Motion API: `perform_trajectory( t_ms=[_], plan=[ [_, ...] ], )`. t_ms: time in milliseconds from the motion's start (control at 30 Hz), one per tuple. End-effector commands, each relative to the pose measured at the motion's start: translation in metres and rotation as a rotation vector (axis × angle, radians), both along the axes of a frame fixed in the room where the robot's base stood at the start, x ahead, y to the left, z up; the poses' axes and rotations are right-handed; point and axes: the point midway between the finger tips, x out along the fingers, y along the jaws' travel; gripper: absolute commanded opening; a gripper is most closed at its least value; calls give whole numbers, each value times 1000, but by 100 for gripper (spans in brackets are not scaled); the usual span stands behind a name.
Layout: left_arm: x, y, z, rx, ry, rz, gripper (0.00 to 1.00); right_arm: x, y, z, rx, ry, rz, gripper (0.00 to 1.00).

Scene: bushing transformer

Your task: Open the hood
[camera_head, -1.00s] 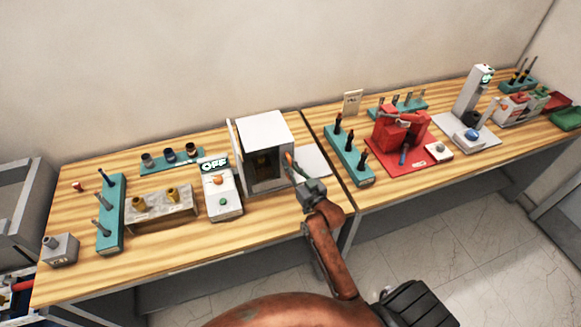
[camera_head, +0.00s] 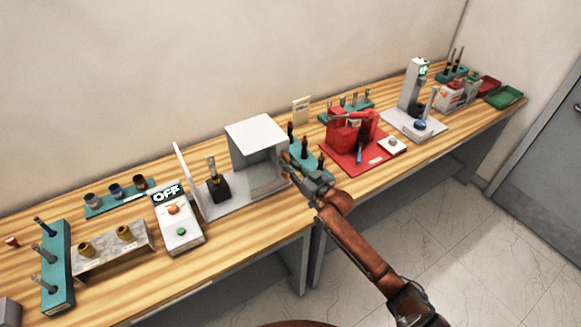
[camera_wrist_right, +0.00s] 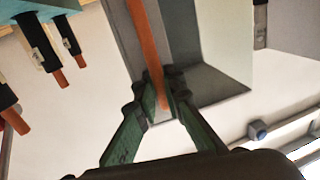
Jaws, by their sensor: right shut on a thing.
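The hood (camera_head: 256,132) is a light grey box on the wooden bench, left of my right gripper in the head view. It stands over the right end of a grey base (camera_head: 232,202). A black fixture (camera_head: 218,188) with an upright part stands uncovered on the base, left of the hood. My right gripper (camera_head: 292,168) is at the hood's right side. In the right wrist view its green fingers (camera_wrist_right: 162,98) are closed around an orange handle bar (camera_wrist_right: 154,50) on the hood. My left gripper is not in view.
The control box reading OFF (camera_head: 178,218) stands left of the base. A teal rack (camera_head: 308,162) with dark-handled tools is close behind my right gripper. A red tool station (camera_head: 352,140) stands further right. The bench front edge runs below the gripper.

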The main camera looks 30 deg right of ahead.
Motion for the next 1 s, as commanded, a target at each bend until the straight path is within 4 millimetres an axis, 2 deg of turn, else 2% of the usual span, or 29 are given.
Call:
perform_trajectory(
  t_ms=[200,233,300,667,767,1000],
  plan=[
    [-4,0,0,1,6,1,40,0,-1,1,-1,-1,-2,0],
    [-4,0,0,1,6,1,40,0,-2,2,0,-2,-2,11],
    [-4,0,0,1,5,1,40,0,-2,1,0,-2,-3,16],
    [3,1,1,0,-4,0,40,-6,-4,0,-1,0,-4,16],
    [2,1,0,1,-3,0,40,-17,-8,-1,-2,0,-4,16],
    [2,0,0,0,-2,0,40,-65,-21,0,-4,0,-4,16]
  ],
)
